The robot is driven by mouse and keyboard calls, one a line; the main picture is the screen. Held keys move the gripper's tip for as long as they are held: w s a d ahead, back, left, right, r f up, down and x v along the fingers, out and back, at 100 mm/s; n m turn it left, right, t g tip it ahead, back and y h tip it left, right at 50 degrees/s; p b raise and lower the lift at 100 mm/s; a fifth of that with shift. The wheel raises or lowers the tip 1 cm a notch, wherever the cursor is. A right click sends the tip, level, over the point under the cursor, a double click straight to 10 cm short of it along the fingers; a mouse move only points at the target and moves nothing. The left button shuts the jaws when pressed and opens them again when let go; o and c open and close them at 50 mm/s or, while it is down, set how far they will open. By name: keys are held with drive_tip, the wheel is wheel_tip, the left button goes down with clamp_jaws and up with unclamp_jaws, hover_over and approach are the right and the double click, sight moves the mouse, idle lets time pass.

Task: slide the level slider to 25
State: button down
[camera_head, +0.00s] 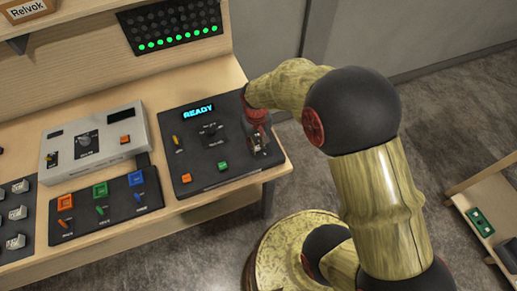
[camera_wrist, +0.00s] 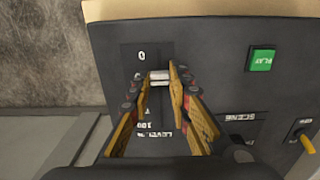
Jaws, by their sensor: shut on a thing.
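The level slider's pale knob (camera_wrist: 160,77) shows between my fingertips in the wrist view. My gripper (camera_wrist: 161,80) is shut on it, one finger on each side. The slider's scale appears upside down, with 0 at the top and 100 near the bottom beside the LEVEL % label (camera_wrist: 153,132). The knob sits nearer the 0 end; marks between are hidden by my fingers or too small to read. In the head view my gripper (camera_head: 258,146) is over the right side of the dark console (camera_head: 215,168), whose display (camera_head: 198,111) reads READY.
A green PLAY button (camera_wrist: 261,60), a scene dial (camera_head: 210,130), a yellow toggle (camera_head: 177,141) and an orange button (camera_head: 187,178) share the console. A grey box (camera_head: 100,138) and a panel of coloured buttons (camera_head: 105,205) stand to its left. The table's edge is close on the right.

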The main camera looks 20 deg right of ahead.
sight(257, 147)
drive_tip(key=shift+w, duration=0.15)
drive_tip(key=c, duration=1.6)
unclamp_jaws()
drive_tip(key=shift+c, duration=0.2)
wheel_tip(257, 147, up, 12)
